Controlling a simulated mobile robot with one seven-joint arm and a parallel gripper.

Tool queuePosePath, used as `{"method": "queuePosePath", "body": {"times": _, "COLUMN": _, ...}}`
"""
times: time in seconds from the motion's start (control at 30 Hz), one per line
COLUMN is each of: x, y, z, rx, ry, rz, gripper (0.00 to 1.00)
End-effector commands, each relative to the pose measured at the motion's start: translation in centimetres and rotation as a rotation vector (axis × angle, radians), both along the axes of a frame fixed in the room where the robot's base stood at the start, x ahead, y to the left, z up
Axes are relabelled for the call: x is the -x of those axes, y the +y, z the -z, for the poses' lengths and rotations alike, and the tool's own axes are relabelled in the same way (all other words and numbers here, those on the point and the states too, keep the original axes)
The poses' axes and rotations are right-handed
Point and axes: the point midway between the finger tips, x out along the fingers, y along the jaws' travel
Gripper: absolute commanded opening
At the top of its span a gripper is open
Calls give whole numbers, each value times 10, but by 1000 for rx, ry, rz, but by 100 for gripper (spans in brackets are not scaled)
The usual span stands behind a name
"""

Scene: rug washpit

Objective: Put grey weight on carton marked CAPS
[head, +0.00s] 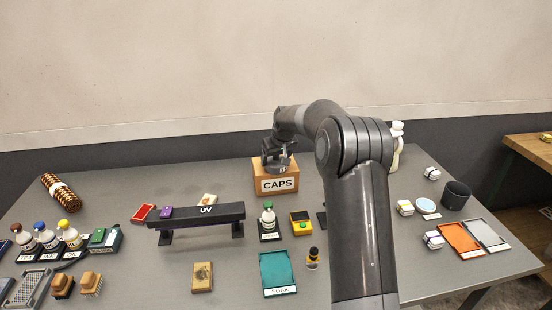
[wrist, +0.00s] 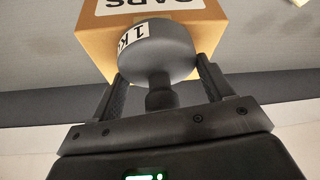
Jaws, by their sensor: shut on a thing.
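The carton marked CAPS (head: 276,184) stands at the back middle of the table, its label facing me. It also shows in the wrist view (wrist: 90,30), upside down. The grey weight (wrist: 158,52), a cylinder with a white label starting "1 K" and a narrower neck, is between the fingers of my gripper (wrist: 160,92). My gripper is shut on it by the neck. In the head view my gripper (head: 277,158) is at the carton's top, with the weight low over or on it. I cannot tell whether the weight touches the carton.
A black UV stand (head: 196,216) is left of the carton. A small bottle (head: 268,220) and a yellow box (head: 301,222) stand in front of it. A white bottle (head: 396,145) is behind my arm. A dark cup (head: 456,194) and trays are at right.

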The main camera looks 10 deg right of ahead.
Motion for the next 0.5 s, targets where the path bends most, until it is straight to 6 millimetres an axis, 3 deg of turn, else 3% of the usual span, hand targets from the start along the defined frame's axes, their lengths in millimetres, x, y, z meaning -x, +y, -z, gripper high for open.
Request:
{"method": "queuePosePath", "body": {"times": 0.17, "x": -1, "y": 0, "z": 0, "rx": 0, "ry": -3, "rz": 0, "gripper": 15}}
{"method": "queuePosePath", "body": {"times": 0.2, "x": 0, "y": 0, "z": 3, "rx": 0, "ry": 1, "rz": 0, "gripper": 76}}
{"method": "queuePosePath", "body": {"times": 0.43, "x": 0, "y": 0, "z": 3, "rx": 0, "ry": 1, "rz": 0, "gripper": 94}}
{"method": "queuePosePath", "body": {"times": 0.5, "x": 0, "y": 0, "z": 2, "rx": 0, "ry": 1, "rz": 0, "gripper": 95}}
